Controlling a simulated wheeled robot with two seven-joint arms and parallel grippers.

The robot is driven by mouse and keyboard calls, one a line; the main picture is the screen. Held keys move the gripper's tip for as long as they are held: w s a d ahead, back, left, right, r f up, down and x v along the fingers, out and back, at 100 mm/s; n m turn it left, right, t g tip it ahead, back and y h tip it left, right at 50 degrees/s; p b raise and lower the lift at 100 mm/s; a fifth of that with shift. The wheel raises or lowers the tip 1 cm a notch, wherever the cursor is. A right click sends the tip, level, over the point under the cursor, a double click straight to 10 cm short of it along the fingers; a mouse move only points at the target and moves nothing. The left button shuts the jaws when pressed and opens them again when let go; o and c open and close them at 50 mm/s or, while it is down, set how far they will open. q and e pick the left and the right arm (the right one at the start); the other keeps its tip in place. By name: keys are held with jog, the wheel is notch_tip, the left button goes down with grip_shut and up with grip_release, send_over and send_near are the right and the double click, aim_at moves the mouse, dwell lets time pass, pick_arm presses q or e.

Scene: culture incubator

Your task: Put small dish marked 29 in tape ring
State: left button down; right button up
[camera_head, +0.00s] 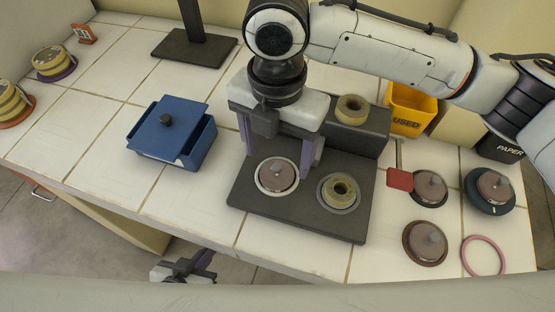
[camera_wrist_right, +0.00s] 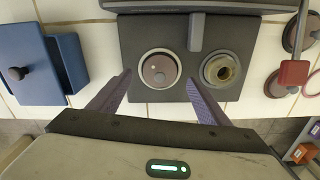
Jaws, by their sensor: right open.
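My right gripper (camera_head: 278,162) is open and empty, pointing down over a dark stand (camera_head: 300,222). In the right wrist view its fingertips (camera_wrist_right: 158,84) lie either side of a brown knobbed dish (camera_wrist_right: 158,70). That dish (camera_head: 278,177) sits inside a white ring (camera_head: 262,187) on the stand. Beside it a tan roll (camera_head: 341,188) sits on a grey disc. Other brown knobbed dishes stand at the right: one (camera_head: 425,243) near the front, one (camera_head: 430,188) behind it, and one (camera_head: 492,187) in a dark ring. An empty pink ring (camera_head: 483,256) lies front right. No number 29 is legible. My left gripper (camera_head: 185,270) is low, beyond the table's front edge.
A blue box with a knobbed lid (camera_head: 172,130) stands left. A red tag (camera_head: 400,179) rises beside the stand. A second tan roll (camera_head: 351,109) sits on the raised back block. A yellow bin (camera_head: 410,108) marked USED is behind. Tiles are clear at front left.

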notch_tip(320, 180, up, 8)
jog(key=shift+s, duration=0.1)
dwell(1.4)
